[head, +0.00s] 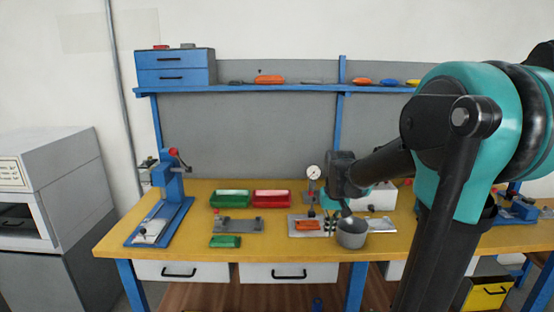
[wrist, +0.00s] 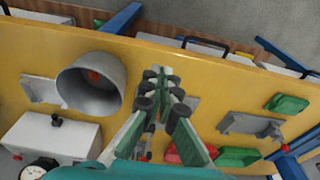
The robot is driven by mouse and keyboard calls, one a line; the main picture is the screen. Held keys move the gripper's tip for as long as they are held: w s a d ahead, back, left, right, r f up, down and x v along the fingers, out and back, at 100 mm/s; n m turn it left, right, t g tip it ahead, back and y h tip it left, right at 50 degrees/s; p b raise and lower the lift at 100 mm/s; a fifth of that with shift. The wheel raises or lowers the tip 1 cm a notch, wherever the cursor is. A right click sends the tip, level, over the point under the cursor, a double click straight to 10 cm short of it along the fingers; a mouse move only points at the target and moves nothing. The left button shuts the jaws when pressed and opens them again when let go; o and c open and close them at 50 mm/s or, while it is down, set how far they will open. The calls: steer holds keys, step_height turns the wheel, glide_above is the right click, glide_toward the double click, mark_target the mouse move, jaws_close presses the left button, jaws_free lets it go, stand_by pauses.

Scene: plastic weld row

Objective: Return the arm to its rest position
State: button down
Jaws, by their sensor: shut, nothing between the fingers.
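My arm reaches in from the right in the head view, over the yellow workbench (head: 170,243). My gripper (head: 346,210) is above the bench, close to a grey cup (head: 351,235). In the wrist view my gripper (wrist: 165,88) has its green-sided fingers brought together with black pads, and nothing shows between them. The cup (wrist: 82,92) is beside the fingers there, with something orange inside it. I cannot tell whether the gripper touches the cup.
Green (head: 231,199) and red (head: 271,199) bins stand behind a grey fixture (head: 238,225). An orange part (head: 307,225) lies on a metal plate. A dial gauge (head: 313,172) and white box (wrist: 50,137) stand nearby. A blue press (head: 173,195) is left; a blue shelf (head: 290,89) runs behind.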

steer(key=s+d+f+t, duration=0.1)
steer(key=s+f, duration=0.4)
steer(key=s, duration=0.3)
steer(key=s+d+f+t, duration=0.1)
steer(key=s+f, duration=0.4)
steer(key=s, duration=0.4)
steer(key=shift+s, duration=0.15)
